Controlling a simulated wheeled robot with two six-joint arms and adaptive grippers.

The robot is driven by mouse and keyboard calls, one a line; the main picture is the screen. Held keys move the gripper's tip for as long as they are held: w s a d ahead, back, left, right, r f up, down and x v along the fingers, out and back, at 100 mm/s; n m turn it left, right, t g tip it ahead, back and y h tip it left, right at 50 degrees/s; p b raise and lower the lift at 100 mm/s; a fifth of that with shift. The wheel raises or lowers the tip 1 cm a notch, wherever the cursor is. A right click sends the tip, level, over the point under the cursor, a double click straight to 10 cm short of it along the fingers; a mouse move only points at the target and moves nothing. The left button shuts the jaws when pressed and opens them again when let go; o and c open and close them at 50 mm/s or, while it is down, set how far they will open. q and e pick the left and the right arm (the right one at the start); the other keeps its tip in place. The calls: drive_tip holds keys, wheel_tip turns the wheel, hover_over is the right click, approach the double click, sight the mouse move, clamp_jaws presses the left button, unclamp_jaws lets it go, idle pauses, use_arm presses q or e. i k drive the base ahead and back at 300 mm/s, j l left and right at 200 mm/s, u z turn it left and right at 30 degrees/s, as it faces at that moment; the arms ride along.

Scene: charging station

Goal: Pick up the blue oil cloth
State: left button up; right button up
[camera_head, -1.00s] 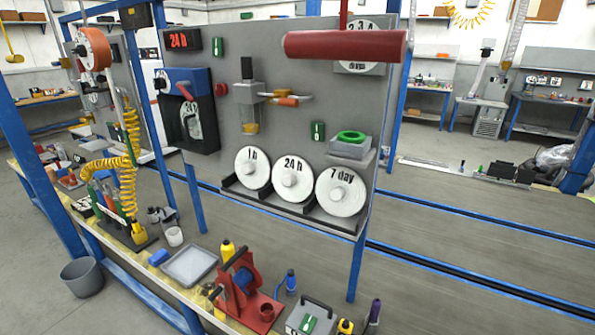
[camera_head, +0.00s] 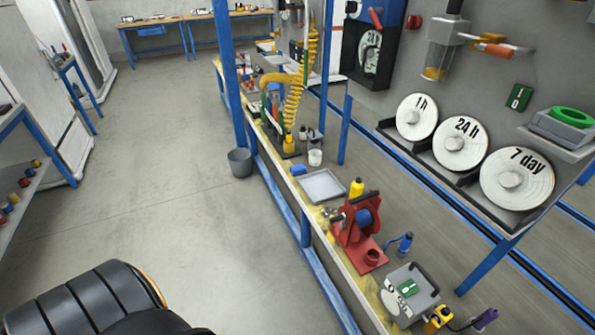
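A small blue item (camera_head: 298,170), which looks like the blue oil cloth, lies on the long workbench (camera_head: 274,149) near its left edge. It is just behind a grey tray (camera_head: 320,186) and in front of a white cup. It is too small to make out folds or texture. A dark segmented part, apparently of my own arm, shows at the lower left. Neither of my grippers is in view.
A red fixture (camera_head: 357,232) and a grey box (camera_head: 409,291) stand nearer on the bench. A grey bucket (camera_head: 240,162) stands on the floor left of it. Blue posts rise along the bench. The floor to the left is mostly clear.

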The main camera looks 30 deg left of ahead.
sight(299, 169)
drive_tip(key=i+j+z, duration=0.25)
drive_tip(key=j, duration=0.75)
drive_tip(key=i+j+z, duration=0.25)
drive_tip(key=j, duration=0.8)
drive_tip(key=i+j+z, duration=0.25)
drive_tip(key=j, duration=0.85)
drive_tip(key=j+z, duration=0.25)
drive_tip(key=j, duration=0.85)
